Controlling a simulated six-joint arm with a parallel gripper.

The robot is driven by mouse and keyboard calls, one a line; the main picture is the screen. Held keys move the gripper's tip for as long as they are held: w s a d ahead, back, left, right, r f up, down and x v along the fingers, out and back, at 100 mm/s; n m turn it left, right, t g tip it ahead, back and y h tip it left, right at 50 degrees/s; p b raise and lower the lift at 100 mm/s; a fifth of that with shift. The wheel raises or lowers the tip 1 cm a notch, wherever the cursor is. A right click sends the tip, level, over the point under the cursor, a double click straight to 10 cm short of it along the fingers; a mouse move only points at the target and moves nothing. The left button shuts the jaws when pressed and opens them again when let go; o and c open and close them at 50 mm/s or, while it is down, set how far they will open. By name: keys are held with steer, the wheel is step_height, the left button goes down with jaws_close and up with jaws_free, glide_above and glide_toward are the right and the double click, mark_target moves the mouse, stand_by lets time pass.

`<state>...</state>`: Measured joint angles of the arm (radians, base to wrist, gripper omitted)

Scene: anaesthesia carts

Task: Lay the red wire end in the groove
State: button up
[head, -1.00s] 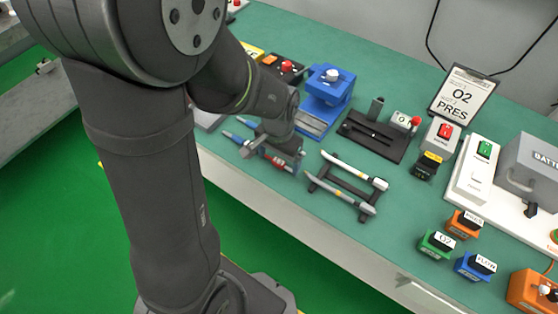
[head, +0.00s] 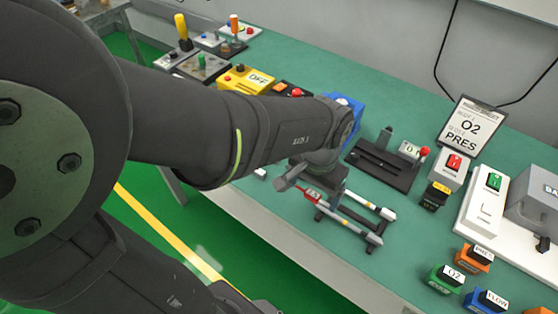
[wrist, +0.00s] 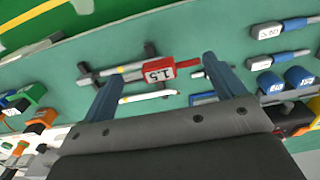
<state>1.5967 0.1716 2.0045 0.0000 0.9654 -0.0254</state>
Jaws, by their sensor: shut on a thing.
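The red wire end (head: 313,195), marked 1.5 on its red body (wrist: 157,71) in the wrist view, is in my gripper (head: 303,189). In the wrist view the two blue-grey fingers of my gripper (wrist: 163,72) rise on either side of it; the exact contact is unclear. A black rack (head: 352,217) with two pale rods lies just beyond it. The red wire end is at the left end of the nearer rod (head: 350,228), roughly in line with it. The farther rod (head: 370,203) lies parallel. I cannot tell whether the red end touches the rack or groove.
Blue-ended pieces (wrist: 265,62) lie at the right in the wrist view. A black slotted fixture (head: 380,165) stands behind the rack. Orange, green and blue labelled blocks (head: 447,278) stand at right front. The green bench is clear between rack and blocks.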

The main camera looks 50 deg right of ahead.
steer(key=shift+s+a+r, duration=0.2)
steer(key=shift+s+r, duration=0.3)
steer(key=shift+s, duration=0.35)
steer(key=shift+s+d+r, duration=0.1)
steer(key=shift+r, duration=0.05)
steer(key=w+d+f, duration=0.1)
steer(key=w+d, duration=0.2)
steer(key=d, duration=0.3)
steer(key=w+d, duration=0.4)
steer(key=d, duration=0.3)
steer(key=w+d+f, duration=0.1)
steer(key=w+d, duration=0.3)
steer(key=d, duration=0.2)
steer(key=shift+w+d+f, duration=0.15)
steer(key=shift+f, duration=0.15)
steer(key=shift+f, duration=0.1)
steer(key=shift+f, duration=2.7)
